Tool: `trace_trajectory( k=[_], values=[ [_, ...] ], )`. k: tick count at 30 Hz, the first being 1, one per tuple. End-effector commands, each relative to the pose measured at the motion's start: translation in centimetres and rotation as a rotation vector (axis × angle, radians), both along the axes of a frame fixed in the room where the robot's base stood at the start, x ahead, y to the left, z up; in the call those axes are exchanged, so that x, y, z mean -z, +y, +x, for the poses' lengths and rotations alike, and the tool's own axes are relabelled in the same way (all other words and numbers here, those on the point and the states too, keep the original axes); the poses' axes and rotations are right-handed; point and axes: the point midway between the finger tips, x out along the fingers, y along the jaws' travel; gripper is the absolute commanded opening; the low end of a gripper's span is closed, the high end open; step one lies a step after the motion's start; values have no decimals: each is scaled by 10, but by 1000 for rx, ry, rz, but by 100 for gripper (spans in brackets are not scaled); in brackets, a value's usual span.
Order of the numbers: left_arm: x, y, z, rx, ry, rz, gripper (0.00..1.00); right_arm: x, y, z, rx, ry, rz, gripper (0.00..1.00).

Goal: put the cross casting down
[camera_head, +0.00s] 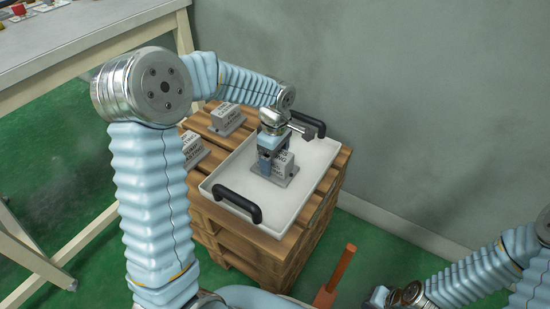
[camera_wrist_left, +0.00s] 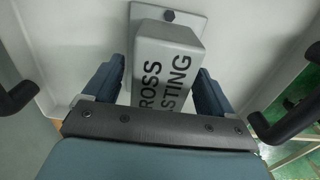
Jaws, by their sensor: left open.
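The cross casting (camera_head: 286,165) is a grey block on a flat base plate. It stands upright in the white tray (camera_head: 234,181). In the left wrist view the cross casting (camera_wrist_left: 165,48) shows black lettering, partly hidden by my gripper, and a dark bolt on its base plate. My left gripper (camera_head: 268,160) is over the casting in the tray. In the left wrist view its open fingers (camera_wrist_left: 165,85) stand on either side of the block, with a gap visible on the right. My right gripper is not clearly in view; only part of the right arm shows at the lower right.
The tray has two black handles (camera_head: 238,205) and sits on stacked wooden pallets (camera_head: 285,243). Two other grey castings (camera_head: 227,117) (camera_head: 192,147) stand on the pallet left of the tray. A wall is behind, and a table (camera_head: 75,35) is at upper left.

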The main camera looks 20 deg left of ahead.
Motion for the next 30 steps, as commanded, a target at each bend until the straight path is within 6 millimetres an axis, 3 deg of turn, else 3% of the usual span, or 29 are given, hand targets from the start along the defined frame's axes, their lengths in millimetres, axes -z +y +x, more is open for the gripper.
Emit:
trace_trajectory(
  k=[9,15,30],
  values=[
    [-73,-1,1,0,-6,-1,85,-11,0,0,-1,0,0,0],
    [-105,0,1,1,-3,0,85,-15,2,-1,-4,1,2,0],
    [-114,0,0,1,-1,0,85,-16,3,-1,-5,2,3,0]
  ],
)
